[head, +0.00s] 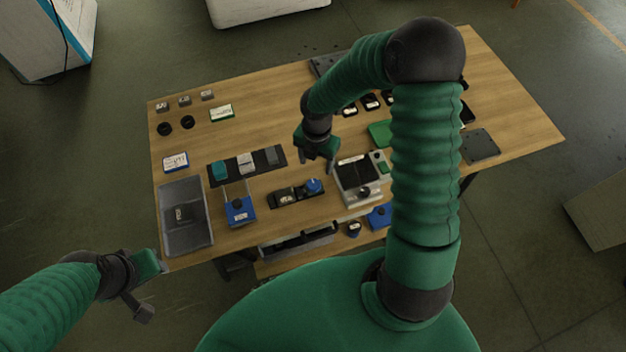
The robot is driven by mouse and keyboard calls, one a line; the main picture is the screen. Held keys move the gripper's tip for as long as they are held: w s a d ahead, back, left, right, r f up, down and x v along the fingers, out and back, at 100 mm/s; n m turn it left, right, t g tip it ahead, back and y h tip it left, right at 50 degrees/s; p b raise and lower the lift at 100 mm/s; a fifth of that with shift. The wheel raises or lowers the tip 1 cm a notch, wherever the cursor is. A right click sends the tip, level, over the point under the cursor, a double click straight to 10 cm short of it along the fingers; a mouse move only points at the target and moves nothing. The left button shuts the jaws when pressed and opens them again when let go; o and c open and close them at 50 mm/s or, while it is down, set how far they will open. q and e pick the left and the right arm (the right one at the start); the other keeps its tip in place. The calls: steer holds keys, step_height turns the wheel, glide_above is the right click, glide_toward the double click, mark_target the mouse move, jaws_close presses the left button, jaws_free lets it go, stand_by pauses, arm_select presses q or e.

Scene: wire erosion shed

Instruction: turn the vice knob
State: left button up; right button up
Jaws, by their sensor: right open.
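A small dark device with a round blue knob (313,186) on its right end lies near the front edge of the table; this looks like the vice and its knob. My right gripper (317,164) is open and empty, pointing down above and just behind the knob, apart from it. My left gripper (153,290) is off the table's front left corner, apart from everything; its jaw opening is not clear. A blue-based fixture (240,211) stands left of the dark device.
A white-and-black scale-like box (358,182) stands close right of the knob. A black strip with blocks (247,165) lies behind left, and a grey tray (186,242) at the left end of the wooden table (270,105). The table's back middle is mostly bare.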

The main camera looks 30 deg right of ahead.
glide_above(314, 184)
steer(key=f, duration=0.6)
steer(key=shift+w+a+f, duration=0.1)
steer(key=shift+a+f, duration=0.3)
steer(key=f, duration=0.4)
steer(key=shift+d, duration=0.2)
steer(key=shift+d+f, duration=0.3)
steer(key=shift+d, duration=0.15)
steer(key=shift+a+r, duration=0.15)
steer(key=shift+a, duration=0.3)
steer(key=c, duration=0.8)
steer(key=shift+c, duration=1.1)
steer(key=shift+d, duration=0.1)
jaws_close()
arm_select(q)
steer(key=shift+a+f, duration=0.45)
steer(key=shift+a, duration=0.1)
